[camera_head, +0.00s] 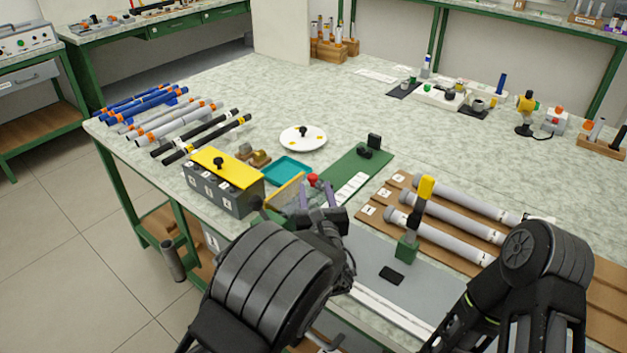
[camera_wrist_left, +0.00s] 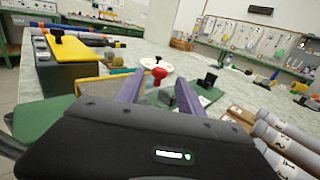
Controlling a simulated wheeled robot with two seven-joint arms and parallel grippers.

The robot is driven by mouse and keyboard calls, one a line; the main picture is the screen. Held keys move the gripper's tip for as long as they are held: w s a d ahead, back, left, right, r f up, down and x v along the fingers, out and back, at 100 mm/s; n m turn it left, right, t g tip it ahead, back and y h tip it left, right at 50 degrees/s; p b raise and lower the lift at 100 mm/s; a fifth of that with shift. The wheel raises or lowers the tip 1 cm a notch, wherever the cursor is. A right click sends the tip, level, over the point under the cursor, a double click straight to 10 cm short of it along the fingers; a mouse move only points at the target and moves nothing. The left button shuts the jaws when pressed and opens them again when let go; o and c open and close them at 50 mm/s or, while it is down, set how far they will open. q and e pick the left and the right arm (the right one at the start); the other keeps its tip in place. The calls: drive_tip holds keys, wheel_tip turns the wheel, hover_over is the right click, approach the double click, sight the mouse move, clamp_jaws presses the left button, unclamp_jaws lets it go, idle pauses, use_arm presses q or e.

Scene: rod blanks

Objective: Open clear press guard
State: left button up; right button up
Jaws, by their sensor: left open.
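The press (camera_head: 290,194) stands near the front edge of the table, partly hidden behind my left gripper. It shows a see-through panel with a yellowish edge, which looks like the clear guard (camera_head: 285,196), and a red knob (camera_head: 312,180). My left gripper (camera_head: 318,190) is open, its two purple fingers pointing at the press. In the left wrist view, the red knob (camera_wrist_left: 159,74) shows between the fingertips of the left gripper (camera_wrist_left: 158,86), with nothing gripped. Whether a finger touches the guard I cannot tell. My right arm is at lower right, its gripper out of sight.
A yellow-handled lever (camera_head: 426,188) and grey rods on a brown rack (camera_head: 372,212) are to the right.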

sight(313, 180)
use_arm(q)
drive_tip(key=w, duration=0.4)
drive_tip(key=shift+w+a, duration=0.1)
drive_tip(key=shift+a, duration=0.2)
drive_tip(key=shift+c, duration=0.6)
clamp_jaws()
idle(0.6)
